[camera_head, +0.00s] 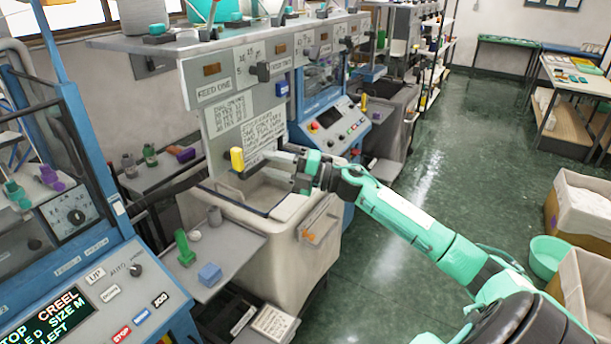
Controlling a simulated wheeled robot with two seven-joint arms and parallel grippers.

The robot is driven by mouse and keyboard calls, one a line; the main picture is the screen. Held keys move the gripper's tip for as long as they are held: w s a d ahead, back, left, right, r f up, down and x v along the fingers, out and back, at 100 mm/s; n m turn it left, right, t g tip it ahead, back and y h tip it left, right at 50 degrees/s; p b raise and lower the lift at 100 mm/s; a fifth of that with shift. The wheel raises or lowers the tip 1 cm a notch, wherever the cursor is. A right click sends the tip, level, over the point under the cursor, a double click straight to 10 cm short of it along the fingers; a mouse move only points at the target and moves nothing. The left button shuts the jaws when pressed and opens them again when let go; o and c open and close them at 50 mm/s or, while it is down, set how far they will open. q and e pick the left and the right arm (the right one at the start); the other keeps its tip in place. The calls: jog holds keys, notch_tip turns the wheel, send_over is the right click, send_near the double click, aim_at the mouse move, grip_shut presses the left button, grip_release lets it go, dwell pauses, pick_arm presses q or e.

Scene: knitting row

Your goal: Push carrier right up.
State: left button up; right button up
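A yellow handle (237,160) sticks out at the lower front of the white panel on the near machine. It looks like the carrier handle, but I cannot read a label that says so. My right gripper (278,168) reaches in from the right, in front of this panel and to the right of the yellow handle. Its fingers point left toward the handle, and a small gap seems to separate them from it. The fingers are small and partly overlap the panel and the bin behind, so their opening is unclear. My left gripper is out of view.
A cream bin (290,262) stands below my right gripper. A small grey shelf (228,246) left of it holds a green piece (185,248) and a blue block (210,275). A blue control console (100,300) fills the lower left. The green floor (400,290) is open.

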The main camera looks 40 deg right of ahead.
jog(key=b+v, duration=0.4)
jog(key=v, duration=0.7)
jog(key=shift+b, duration=0.4)
